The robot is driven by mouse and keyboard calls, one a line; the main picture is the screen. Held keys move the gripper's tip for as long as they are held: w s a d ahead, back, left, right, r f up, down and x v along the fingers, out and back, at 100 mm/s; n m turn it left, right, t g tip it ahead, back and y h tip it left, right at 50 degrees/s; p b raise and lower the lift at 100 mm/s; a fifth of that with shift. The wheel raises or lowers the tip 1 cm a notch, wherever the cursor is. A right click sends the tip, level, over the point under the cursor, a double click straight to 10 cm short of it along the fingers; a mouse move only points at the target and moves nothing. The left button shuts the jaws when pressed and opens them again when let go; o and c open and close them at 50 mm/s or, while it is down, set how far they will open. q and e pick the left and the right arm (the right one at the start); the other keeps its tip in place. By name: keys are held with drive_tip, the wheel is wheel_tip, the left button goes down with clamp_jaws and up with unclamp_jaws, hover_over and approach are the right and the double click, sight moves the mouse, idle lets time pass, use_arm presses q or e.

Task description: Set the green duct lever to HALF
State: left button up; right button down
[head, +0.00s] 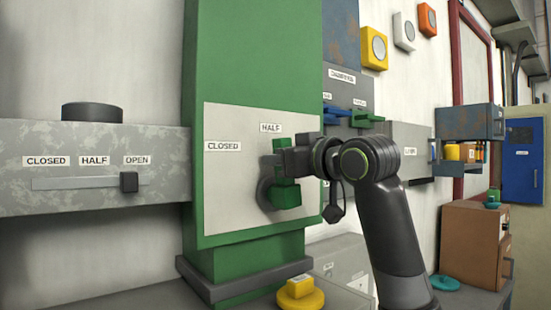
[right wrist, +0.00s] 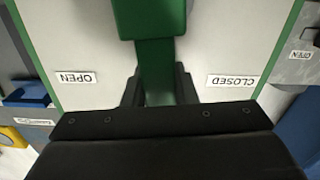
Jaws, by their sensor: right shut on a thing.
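The green duct lever (head: 286,193) sits on a pale plate (head: 235,185) on the front of the green duct (head: 250,60). My right gripper (head: 284,165) is shut on the lever. In the right wrist view the lever (right wrist: 155,70) runs between the two jaws (right wrist: 158,90), about midway between the OPEN label (right wrist: 76,78) and the CLOSED label (right wrist: 231,81), which appear upside down. In the head view the lever looks roughly upright, below the HALF label (head: 270,128). The duct's OPEN label is hidden there. My left gripper is out of view.
A grey slider panel (head: 70,150) with its own labels and a dark knob (head: 129,182) stands left of the duct. Blue (head: 338,112) and green (head: 368,116) handles are to the right. A yellow knob (head: 300,288) sits below the duct, near my right arm.

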drive_tip(key=shift+w+d+m, duration=0.2)
drive_tip(key=shift+d+m, duration=0.15)
drive_tip(key=shift+m, duration=0.25)
drive_tip(key=c, duration=1.2)
unclamp_jaws()
drive_tip(key=shift+o, duration=0.2)
drive_tip(key=shift+s+d, duration=0.2)
drive_tip(key=b+v, duration=0.7)
drive_tip(key=v, duration=1)
drive_tip(key=shift+w, duration=0.1)
